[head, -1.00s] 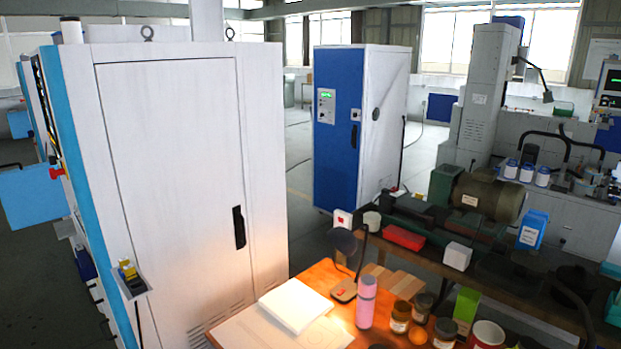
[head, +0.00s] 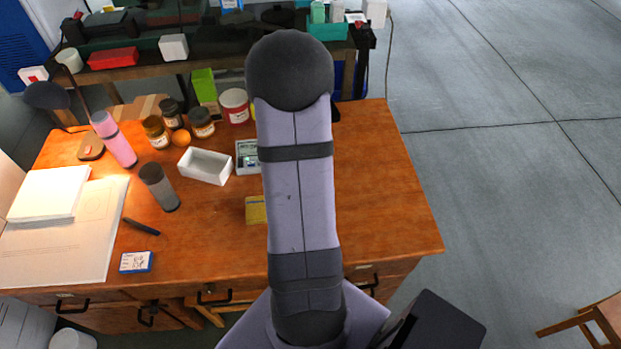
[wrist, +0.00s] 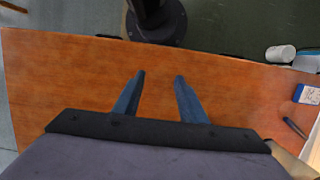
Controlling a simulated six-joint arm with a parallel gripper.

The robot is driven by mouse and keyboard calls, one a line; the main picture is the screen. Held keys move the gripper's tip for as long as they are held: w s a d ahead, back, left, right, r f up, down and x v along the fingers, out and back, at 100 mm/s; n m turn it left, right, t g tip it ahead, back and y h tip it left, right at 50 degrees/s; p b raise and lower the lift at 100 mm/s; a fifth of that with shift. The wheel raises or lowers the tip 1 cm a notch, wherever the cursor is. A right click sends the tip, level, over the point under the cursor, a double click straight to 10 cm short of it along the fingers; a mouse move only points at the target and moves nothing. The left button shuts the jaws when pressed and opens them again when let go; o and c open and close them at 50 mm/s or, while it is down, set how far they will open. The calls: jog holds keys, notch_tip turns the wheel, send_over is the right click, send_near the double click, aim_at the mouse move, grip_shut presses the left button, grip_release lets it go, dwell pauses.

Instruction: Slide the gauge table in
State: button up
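Nothing in view is clearly marked as the gauge table, and I cannot tell which thing it is. The wooden desk (head: 390,190) has drawers with dark handles (head: 213,297) along its front edge; my arm hides part of its top. The desk also fills much of the wrist view (wrist: 80,80). My gripper (wrist: 160,76) shows in the wrist view with its two fingers apart and nothing between them, over bare desk top. In the head view my gripper is hidden behind my arm.
On the desk are a white open box (head: 205,166), a dark-lidded grey jar (head: 159,187), a pink bottle (head: 114,140), papers (head: 60,235), a pen (head: 141,227), a small blue-white box (head: 136,262) and a yellow item (head: 255,210). The desk's right side is clear. A wooden stool (head: 590,318) stands lower right.

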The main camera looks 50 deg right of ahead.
jog(key=w+d+f+m, duration=0.1)
jog(key=w+d+f, duration=0.15)
jog(key=d, duration=0.65)
jog(key=w+d+r, duration=0.1)
jog(key=w+d, duration=0.1)
jog(key=d, duration=0.1)
jog(key=w+d+r+n+t+h, duration=0.1)
jog(key=w+d, duration=0.1)
jog(key=w+d+r+n+t+h, duration=0.1)
jog(key=w+d+r, duration=0.1)
jog(key=d, duration=0.1)
jog(key=shift+w+d+r, duration=0.1)
jog(key=shift+w+d, duration=0.15)
jog(key=shift+d, duration=0.1)
jog(key=shift+s+a+n, duration=0.15)
jog(key=shift+a+n, duration=0.05)
jog(key=shift+n, duration=0.2)
jog(key=shift+f+p, duration=1)
jog(key=shift+f, duration=2.7)
grip_shut()
